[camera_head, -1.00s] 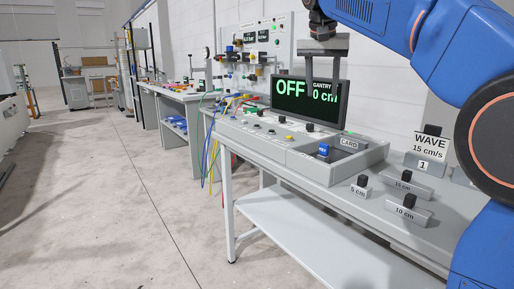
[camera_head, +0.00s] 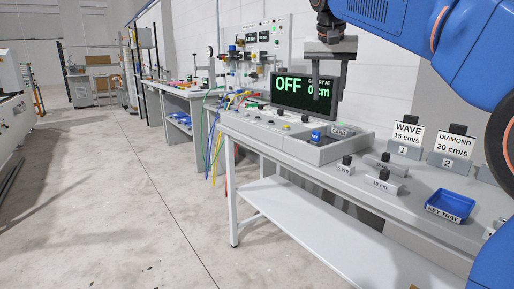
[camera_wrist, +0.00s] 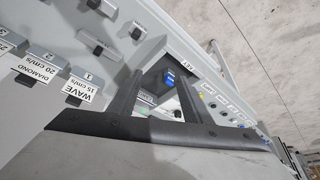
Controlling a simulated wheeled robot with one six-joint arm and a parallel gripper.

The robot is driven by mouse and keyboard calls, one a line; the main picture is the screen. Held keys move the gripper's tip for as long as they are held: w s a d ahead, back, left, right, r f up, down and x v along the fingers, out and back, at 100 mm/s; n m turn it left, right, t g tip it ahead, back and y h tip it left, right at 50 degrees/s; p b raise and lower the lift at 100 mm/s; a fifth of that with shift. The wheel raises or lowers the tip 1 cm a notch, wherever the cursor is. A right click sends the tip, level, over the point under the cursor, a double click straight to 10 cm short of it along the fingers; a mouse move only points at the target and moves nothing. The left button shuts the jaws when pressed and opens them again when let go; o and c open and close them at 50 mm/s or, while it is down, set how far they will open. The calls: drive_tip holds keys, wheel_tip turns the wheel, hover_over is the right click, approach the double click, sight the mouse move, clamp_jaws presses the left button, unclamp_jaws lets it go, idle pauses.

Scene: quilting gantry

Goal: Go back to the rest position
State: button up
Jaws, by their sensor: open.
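My gripper (camera_head: 328,90) hangs in the air at the upper right of the head view, in front of the monitor (camera_head: 290,106), which reads OFF and is partly hidden by it. Its two fingers are apart with nothing visible between them. The blue item (camera_head: 316,136) also shows in the head view, in the console's recess.
The grey bench (camera_head: 300,205) carries labelled blocks with black knobs, a WAVE card (camera_head: 407,133), a DIAMOND card (camera_head: 454,143) and an empty blue key tray (camera_head: 450,206). Cables (camera_head: 215,150) hang at its far end. The floor at left (camera_head: 120,200) is clear.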

drive_tip(key=s+d+f+n, duration=0.1)
drive_tip(key=s+d+f, duration=0.2)
drive_tip(key=s+f, duration=0.8)
drive_tip(key=s+d+f+n+y, duration=0.1)
drive_tip(key=s+d+f, duration=0.2)
drive_tip(key=s+f, duration=0.9)
drive_tip(key=s+d+f+n, duration=0.2)
drive_tip(key=s+f, duration=1)
drive_tip(key=f, duration=0.3)
drive_tip(key=shift+d+t+y, duration=0.3)
drive_tip(key=shift+d+t, duration=0.1)
